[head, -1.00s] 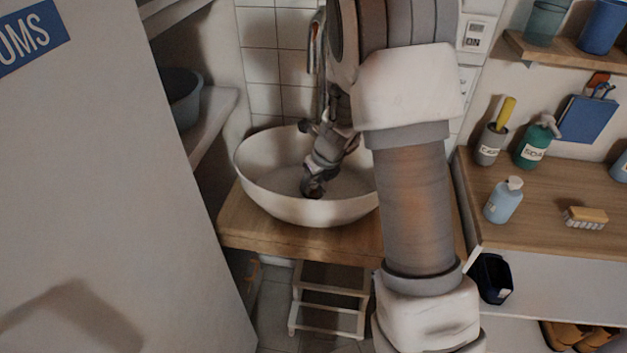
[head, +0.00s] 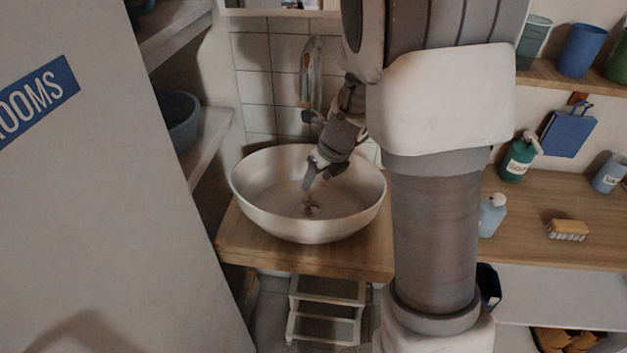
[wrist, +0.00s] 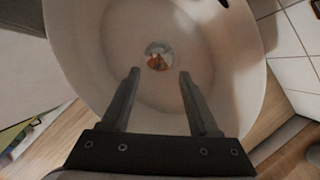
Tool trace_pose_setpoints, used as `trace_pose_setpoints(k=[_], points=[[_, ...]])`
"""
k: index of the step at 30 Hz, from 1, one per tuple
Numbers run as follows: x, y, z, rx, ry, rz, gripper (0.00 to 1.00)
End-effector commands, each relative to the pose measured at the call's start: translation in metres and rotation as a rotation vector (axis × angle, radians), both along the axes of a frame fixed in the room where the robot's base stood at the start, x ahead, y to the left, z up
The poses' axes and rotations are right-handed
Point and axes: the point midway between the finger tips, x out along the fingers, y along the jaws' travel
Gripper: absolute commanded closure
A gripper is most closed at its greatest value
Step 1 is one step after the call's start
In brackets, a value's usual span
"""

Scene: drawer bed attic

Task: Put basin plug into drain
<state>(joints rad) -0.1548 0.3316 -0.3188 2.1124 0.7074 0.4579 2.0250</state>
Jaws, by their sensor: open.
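The white round basin (head: 252,200) stands on a wooden counter, and it fills much of the wrist view (wrist: 85,60). At the drain in its bottom is a small brownish-orange piece (head: 311,209), which seems to be the plug. In the wrist view this piece (wrist: 157,61) lies within the pale round drain area (wrist: 158,50). I cannot tell whether it is seated or only resting there. My gripper (head: 312,178) is open and empty above the drain, tilted downward. In the wrist view its two fingers (wrist: 160,74) are wide apart, with nothing between them.
A tap (head: 309,75) hangs at the tiled wall behind the basin. A step stool (head: 325,310) stands below the wooden counter (head: 300,258). To the right, a worktop (head: 530,215) holds a blue bottle (head: 492,215), a green soap bottle (head: 518,158) and a brush (head: 567,230). A grey-white panel (head: 90,200) rises at left.

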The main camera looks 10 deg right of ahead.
Motion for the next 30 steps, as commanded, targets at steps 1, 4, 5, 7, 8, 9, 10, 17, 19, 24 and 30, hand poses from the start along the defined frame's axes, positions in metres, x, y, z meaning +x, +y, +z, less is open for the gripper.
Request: trace_pose_setpoints(k=[1,4,5,7,8,9,10,17,19,24,30], points=[[-0.002,0.0,0.006,0.0,-0.001,0.002,0.39],[-0.005,0.001,0.012,-0.007,-0.007,0.032,0.39],[-0.007,0.002,0.016,-0.012,-0.013,0.056,0.39],[-0.013,0.006,0.027,-0.032,-0.033,0.143,0.39],[-0.017,0.008,0.034,-0.046,-0.046,0.196,0.39],[-0.023,0.011,0.044,-0.069,-0.066,0.283,0.39],[-0.029,0.015,0.053,-0.091,-0.086,0.359,0.39],[-0.089,0.032,0.116,-0.342,-0.243,1.022,0.39],[-0.109,0.035,0.13,-0.438,-0.283,1.22,0.39],[-0.159,0.035,0.157,-0.701,-0.345,1.692,0.39],[-0.212,0.026,0.172,-1.003,-0.32,2.182,0.39]])
